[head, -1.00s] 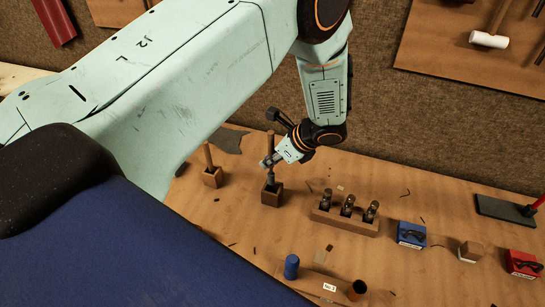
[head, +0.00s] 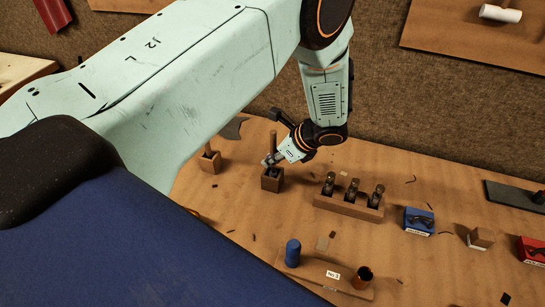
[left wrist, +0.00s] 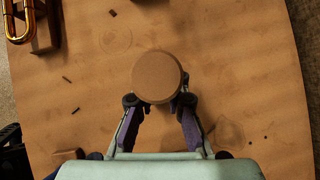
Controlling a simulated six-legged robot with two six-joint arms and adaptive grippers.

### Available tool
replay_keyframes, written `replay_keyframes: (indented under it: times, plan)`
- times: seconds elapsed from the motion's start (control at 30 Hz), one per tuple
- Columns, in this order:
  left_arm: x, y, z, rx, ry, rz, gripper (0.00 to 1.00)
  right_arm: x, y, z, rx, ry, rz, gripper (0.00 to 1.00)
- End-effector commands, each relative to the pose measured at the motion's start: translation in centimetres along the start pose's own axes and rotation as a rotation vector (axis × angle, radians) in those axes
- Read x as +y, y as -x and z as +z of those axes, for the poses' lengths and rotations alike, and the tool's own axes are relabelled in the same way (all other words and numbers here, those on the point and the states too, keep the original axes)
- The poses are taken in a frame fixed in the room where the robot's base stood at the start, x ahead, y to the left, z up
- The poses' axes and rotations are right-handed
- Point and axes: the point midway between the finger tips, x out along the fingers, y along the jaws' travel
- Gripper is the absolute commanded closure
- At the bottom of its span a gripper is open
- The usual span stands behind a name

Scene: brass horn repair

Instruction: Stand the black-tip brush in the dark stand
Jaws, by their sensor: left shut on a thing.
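My left gripper (head: 271,161) is shut on an upright brush (head: 273,138) with a brown wooden handle. It holds the brush directly over the dark stand (head: 271,182), a small brown block. The brush's lower end is at the stand's top; I cannot tell how deep it sits, and its tip is hidden. In the left wrist view the handle's round end (left wrist: 157,77) shows between the fingers (left wrist: 162,118) and hides the stand. My right gripper is not in view.
A lighter block (head: 210,164) with another upright handle stands to the left. A wooden rack (head: 348,209) with several dark-topped pieces is to the right.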

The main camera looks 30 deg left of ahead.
Motion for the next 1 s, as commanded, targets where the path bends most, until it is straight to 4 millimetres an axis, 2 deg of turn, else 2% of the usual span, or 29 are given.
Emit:
replay_keyframes:
  times: [0.87,0.9,1.0]
  plan:
    - [0.0,-1.0,-0.8,0.000,0.000,0.000,1.00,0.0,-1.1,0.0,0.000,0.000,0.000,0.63]
    - [0.0,-1.0,-0.8,0.000,0.000,0.000,0.83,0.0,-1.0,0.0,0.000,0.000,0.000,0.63]
    - [0.0,-1.0,-0.7,0.000,0.000,0.000,0.75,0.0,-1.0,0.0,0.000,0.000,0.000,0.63]
